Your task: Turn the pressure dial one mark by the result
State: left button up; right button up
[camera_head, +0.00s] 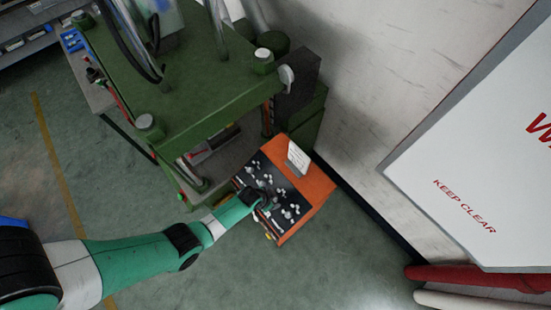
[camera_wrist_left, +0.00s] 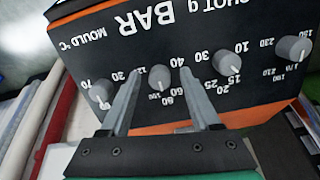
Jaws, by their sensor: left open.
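The orange control box (camera_head: 317,187) with a black dial panel stands beside the green press. My left gripper (camera_head: 265,197) reaches over this panel from the left. In the left wrist view its two fingers (camera_wrist_left: 157,73) are open, one on each side of a grey pressure dial (camera_wrist_left: 158,77) below the word BAR. Contact between fingers and dial cannot be told. Numbers 40, 60, 80 and 100 show around this dial; its exact setting is unclear. My right gripper is not in view.
Other grey knobs sit close by: one left (camera_wrist_left: 101,93), one right (camera_wrist_left: 226,63), one far right (camera_wrist_left: 293,48). A white card (camera_head: 298,158) stands on the box. The green press (camera_head: 205,85) is behind; a white KEEP CLEAR sign (camera_head: 470,150) is at right.

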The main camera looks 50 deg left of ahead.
pick_arm(q)
grip_shut()
dwell(0.3)
jog(key=shift+n, duration=0.3)
jog(key=n, duration=0.3)
jog(key=shift+n+h, duration=0.3)
jog(key=shift+n, duration=1.7)
